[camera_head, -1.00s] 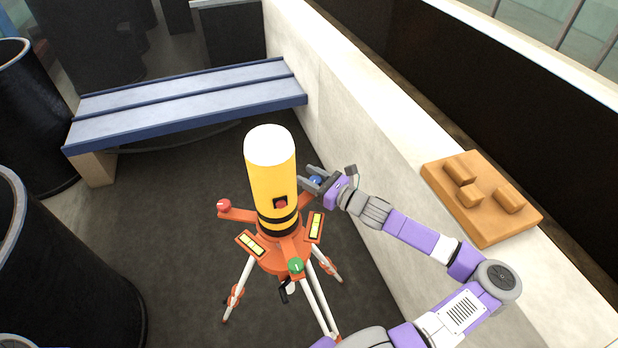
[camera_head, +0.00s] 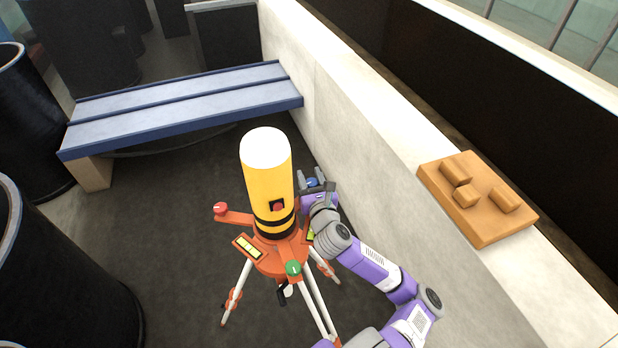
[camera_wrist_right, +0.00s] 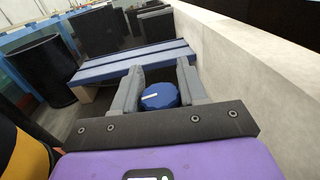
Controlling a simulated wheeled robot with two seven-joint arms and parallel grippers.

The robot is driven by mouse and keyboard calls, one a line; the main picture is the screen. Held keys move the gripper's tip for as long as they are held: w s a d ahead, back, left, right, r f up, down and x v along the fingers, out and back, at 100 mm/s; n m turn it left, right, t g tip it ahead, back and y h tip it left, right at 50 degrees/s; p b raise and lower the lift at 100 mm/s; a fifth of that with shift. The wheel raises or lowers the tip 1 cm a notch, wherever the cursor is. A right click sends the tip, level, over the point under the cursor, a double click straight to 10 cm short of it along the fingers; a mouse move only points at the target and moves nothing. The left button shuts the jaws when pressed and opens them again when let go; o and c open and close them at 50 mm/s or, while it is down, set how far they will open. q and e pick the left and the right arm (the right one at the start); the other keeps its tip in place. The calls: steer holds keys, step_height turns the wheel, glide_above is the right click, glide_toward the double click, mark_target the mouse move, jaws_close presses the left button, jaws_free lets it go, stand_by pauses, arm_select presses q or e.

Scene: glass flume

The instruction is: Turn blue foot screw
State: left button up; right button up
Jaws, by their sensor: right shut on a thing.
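The blue foot screw (camera_head: 312,183) is on the far right arm of the orange tripod base. It also shows in the right wrist view (camera_wrist_right: 160,96) as a round blue knob with a white mark on top. My right gripper (camera_head: 317,185) is shut on it, with one grey finger on each side of the knob. The yellow cylinder (camera_head: 266,185) with a white top and black bands stands upright on the orange base. A red screw (camera_head: 220,208) is at the left and a green screw (camera_head: 293,268) at the front. My left gripper is not in view.
A blue bench (camera_head: 185,108) stands behind. Black drums (camera_head: 60,270) stand at the left. A pale wall (camera_head: 400,170) runs along the right, with an orange block board (camera_head: 480,215) on top. My right forearm hides part of the tripod's right side.

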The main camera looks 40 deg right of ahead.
steer(key=shift+d+r+m+g+h, duration=0.15)
steer(key=shift+m+g+h, duration=0.3)
steer(key=shift+h, duration=0.25)
steer(key=o, duration=1)
